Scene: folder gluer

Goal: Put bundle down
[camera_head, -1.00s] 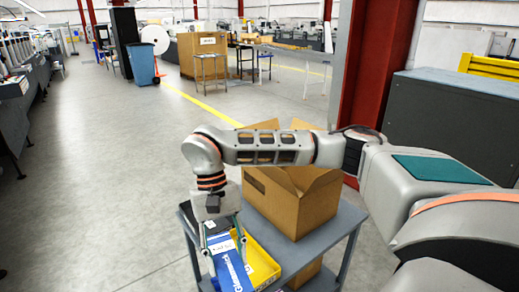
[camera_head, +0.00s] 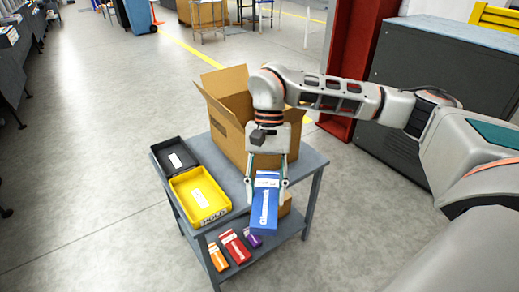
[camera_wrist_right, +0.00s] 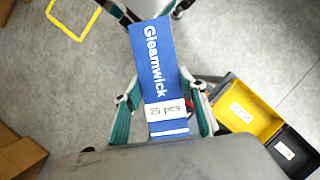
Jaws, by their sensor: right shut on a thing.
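The bundle (camera_head: 264,212) is a blue block with a white band, marked "Gleamwick" in the right wrist view (camera_wrist_right: 154,60). My right gripper (camera_head: 267,184) is shut on it, with one finger on each side. In the head view it appears in front of the open carton, over the front right edge of the grey cart (camera_head: 312,160). I cannot tell whether the bundle touches the cart top. My left gripper is not in view.
A yellow bin (camera_head: 181,187) and a black bin (camera_head: 160,156) stand on the cart's left side. The open carton (camera_head: 226,141) stands at its back. Orange (camera_head: 218,257), red (camera_head: 236,248) and purple (camera_head: 253,240) packs lie on the lower shelf. A dark cabinet (camera_head: 440,75) stands behind right.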

